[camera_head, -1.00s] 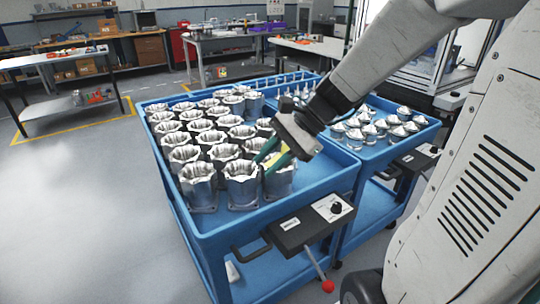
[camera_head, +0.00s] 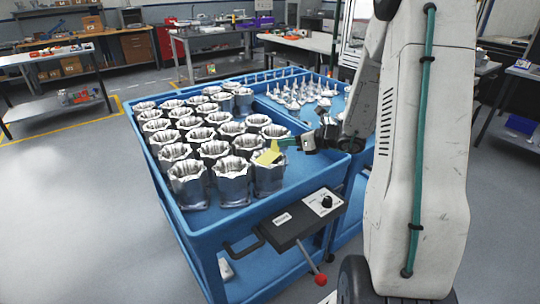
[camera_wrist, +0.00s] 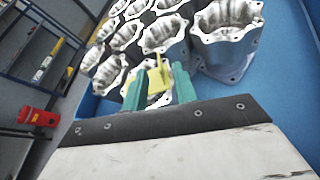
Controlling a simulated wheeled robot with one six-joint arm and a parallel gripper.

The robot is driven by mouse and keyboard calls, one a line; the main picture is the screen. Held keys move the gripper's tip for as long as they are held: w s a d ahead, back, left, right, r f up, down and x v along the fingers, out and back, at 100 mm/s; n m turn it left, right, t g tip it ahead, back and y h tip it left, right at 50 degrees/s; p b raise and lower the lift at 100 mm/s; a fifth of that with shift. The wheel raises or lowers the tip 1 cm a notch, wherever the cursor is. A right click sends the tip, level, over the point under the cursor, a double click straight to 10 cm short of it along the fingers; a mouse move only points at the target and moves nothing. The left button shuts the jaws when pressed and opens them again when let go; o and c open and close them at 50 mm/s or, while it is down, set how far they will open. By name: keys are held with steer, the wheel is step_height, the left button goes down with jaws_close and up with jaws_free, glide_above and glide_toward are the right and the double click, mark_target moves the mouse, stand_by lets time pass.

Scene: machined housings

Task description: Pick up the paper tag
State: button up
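The yellow paper tag (camera_head: 267,156) sits at the top of the front-right metal housing (camera_head: 268,179), in the near row of the blue cart. My gripper (camera_head: 279,145), with green fingers, reaches in from the right at the tag. In the wrist view the tag (camera_wrist: 158,88) shows between the two fingers (camera_wrist: 159,71), which stand apart on either side of it. A narrow yellow strip of it rises toward the housings. The frames do not clearly show whether either finger touches the tag. The tag's lower part is partly hidden by the gripper.
Several open housings stand close together in the blue cart (camera_head: 215,238), left of and beyond my gripper. Small metal parts (camera_head: 300,92) stand in the right-hand section. A control box (camera_head: 302,218) with a red-knobbed lever is on the cart's front. Floor at left is clear.

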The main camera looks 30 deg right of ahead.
mark_target(281, 153)
steer(key=shift+x, duration=1.5)
jaws_close()
steer(key=shift+r, duration=0.1)
